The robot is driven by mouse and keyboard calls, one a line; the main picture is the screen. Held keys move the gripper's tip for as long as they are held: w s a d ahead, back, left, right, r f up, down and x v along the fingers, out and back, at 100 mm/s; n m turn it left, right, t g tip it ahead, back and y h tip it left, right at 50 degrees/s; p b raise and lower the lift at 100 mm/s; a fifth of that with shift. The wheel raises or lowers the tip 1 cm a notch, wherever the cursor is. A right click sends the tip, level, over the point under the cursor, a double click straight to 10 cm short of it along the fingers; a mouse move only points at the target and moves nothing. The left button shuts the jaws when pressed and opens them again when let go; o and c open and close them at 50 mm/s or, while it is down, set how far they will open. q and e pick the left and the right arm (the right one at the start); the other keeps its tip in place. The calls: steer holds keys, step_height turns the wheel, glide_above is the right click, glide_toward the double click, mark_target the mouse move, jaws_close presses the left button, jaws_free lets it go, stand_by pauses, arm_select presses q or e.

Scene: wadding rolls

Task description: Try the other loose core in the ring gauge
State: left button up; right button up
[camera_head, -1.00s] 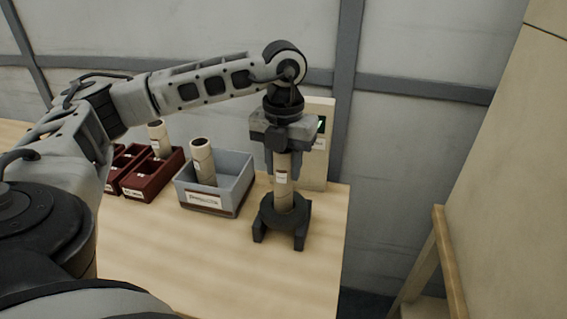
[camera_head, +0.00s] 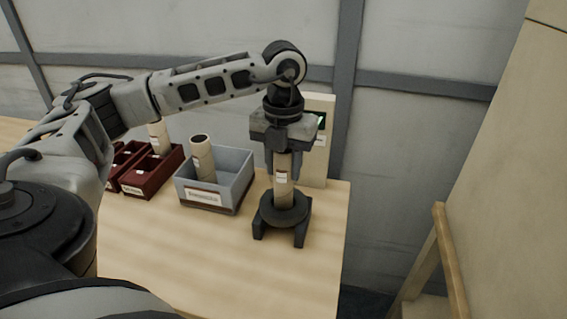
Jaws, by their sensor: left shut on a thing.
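My left gripper (camera_head: 284,150) is shut on the upper part of a cream cardboard core (camera_head: 284,190) with a small white label. The core stands upright, its lower end at the opening of the dark ring gauge (camera_head: 285,218) on the table. Whether its bottom end has passed through the ring is hidden. Another core (camera_head: 203,158) with an open top stands in the grey bin. A further core (camera_head: 158,138) stands in a dark red bin, partly hidden by my arm. My right gripper is not in view.
The labelled grey bin (camera_head: 211,209) stands left of the gauge. Dark red bins (camera_head: 150,178) stand farther left. A beige upright box (camera_head: 318,150) with a small display stands behind the gripper. The table (camera_head: 210,265) is clear in front.

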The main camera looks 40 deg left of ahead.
arm_select(q)
steer(key=shift+f+b, duration=0.55)
steer(key=shift+f, duration=0.25)
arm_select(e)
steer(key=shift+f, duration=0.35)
